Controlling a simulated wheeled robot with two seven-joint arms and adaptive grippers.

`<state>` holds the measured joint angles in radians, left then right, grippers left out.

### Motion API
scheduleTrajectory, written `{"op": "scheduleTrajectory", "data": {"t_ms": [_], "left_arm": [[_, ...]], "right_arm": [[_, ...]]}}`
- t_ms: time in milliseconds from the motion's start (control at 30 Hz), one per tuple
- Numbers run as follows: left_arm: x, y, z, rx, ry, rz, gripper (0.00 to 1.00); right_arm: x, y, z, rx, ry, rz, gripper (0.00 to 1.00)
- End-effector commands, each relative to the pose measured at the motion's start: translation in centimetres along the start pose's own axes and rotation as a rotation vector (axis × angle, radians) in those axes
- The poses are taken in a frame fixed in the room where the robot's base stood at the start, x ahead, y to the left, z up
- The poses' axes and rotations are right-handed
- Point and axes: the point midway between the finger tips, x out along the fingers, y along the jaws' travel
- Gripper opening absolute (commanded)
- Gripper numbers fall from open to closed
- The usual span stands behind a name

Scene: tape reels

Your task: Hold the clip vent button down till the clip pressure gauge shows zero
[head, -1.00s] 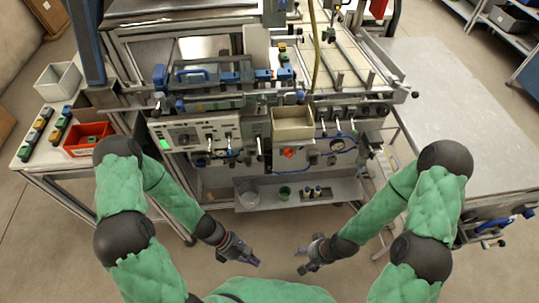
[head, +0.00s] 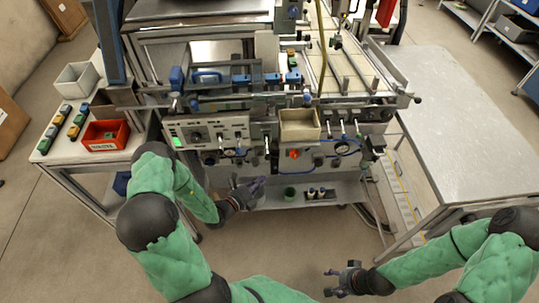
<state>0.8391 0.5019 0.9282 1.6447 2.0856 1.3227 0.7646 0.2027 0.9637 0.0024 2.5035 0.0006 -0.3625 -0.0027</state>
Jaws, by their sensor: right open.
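The machine front carries a red round button (head: 294,153) below a beige bin. A small round gauge (head: 343,149) sits to its right, beside a blue hose. I cannot tell which control is the clip vent button or which dial is the clip pressure gauge, and no reading is legible. My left gripper (head: 254,187) is in front of the machine's lower shelf, below and left of the red button. Its finger gap is too small to tell. My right gripper (head: 334,281) is open and empty, low over the floor and well away from the panel.
A control panel with a green screen (head: 178,141) is at the left. The beige bin (head: 300,126) juts out above the red button.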

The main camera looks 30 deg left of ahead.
Motion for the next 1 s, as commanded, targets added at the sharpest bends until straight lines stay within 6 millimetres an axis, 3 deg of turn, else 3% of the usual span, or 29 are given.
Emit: {"op": "scheduleTrajectory", "data": {"t_ms": [533, 1000], "left_arm": [[0.3, 0.4, 0.9, -0.004, -0.023, 0.004, 0.00], [4.0, 2.0, 4.6, -0.004, -0.023, 0.004, 0.00]], "right_arm": [[0.2, 0.1, 0.0, 0.000, 0.000, 0.000, 0.64], [2.1, 0.8, -0.1, 0.000, 0.000, 0.000, 0.64]]}}
